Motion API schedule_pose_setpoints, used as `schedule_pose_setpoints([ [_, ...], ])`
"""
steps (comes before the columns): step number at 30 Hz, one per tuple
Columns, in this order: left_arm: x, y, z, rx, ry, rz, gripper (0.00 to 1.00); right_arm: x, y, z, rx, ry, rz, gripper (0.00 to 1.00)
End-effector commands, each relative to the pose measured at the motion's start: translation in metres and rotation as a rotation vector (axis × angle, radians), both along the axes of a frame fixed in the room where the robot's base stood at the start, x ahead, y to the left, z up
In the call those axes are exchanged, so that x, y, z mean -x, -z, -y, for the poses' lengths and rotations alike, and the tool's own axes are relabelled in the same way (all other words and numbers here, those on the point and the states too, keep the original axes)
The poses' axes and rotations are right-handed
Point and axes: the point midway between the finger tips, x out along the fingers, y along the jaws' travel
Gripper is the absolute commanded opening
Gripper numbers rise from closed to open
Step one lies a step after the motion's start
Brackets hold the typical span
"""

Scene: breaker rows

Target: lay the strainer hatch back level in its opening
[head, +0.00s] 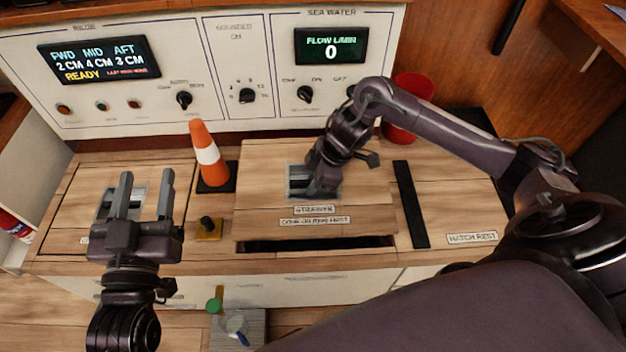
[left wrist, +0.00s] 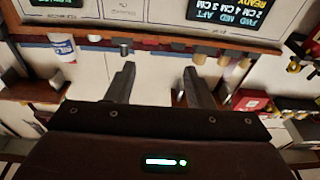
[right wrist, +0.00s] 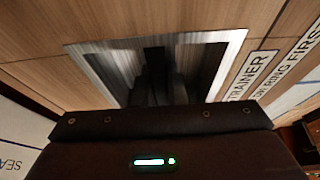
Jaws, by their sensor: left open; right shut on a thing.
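The strainer hatch (head: 262,208) is a wooden panel labelled "STRAINER" in the middle of the counter in the head view. A dark strip of the opening (head: 315,244) shows along its front edge, so it does not look fully seated; how far it is tilted or raised is hard to tell. My right gripper (head: 312,186) is shut on the pull in the hatch's recessed metal plate. The plate (right wrist: 232,55) and the hatch's wood fill the right wrist view, with my fingers inside the recess. My left gripper (head: 147,175) is open and empty above the left hatch.
An orange-and-white cone (head: 207,155) stands left of the strainer hatch, near a small knob on a brass plate (head: 207,229). A black strip (head: 411,204) and a "HATCH REST" label (head: 472,238) lie to the right. A red bucket (head: 407,108) stands behind. The control panel (head: 270,60) rises at the back.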

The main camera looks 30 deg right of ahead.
Motion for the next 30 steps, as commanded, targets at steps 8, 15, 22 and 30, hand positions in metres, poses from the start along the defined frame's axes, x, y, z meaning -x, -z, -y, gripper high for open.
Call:
schedule_pose_setpoints([
  [8, 0.002, -0.028, -0.003, 0.050, -0.004, 0.122, 0.48, -0.002, 0.006, -0.001, -0.003, 0.000, 0.006, 0.00],
  [15, 0.007, -0.050, -0.006, 0.090, -0.007, 0.222, 0.48, -0.002, 0.012, -0.001, -0.003, 0.000, 0.006, 0.00],
  [22, 0.012, -0.066, -0.009, 0.119, -0.009, 0.291, 0.48, -0.002, 0.016, -0.001, -0.003, 0.001, 0.006, 0.00],
  [30, 0.014, -0.072, -0.010, 0.130, -0.009, 0.320, 0.48, -0.002, 0.018, -0.001, -0.003, 0.001, 0.006, 0.00],
])
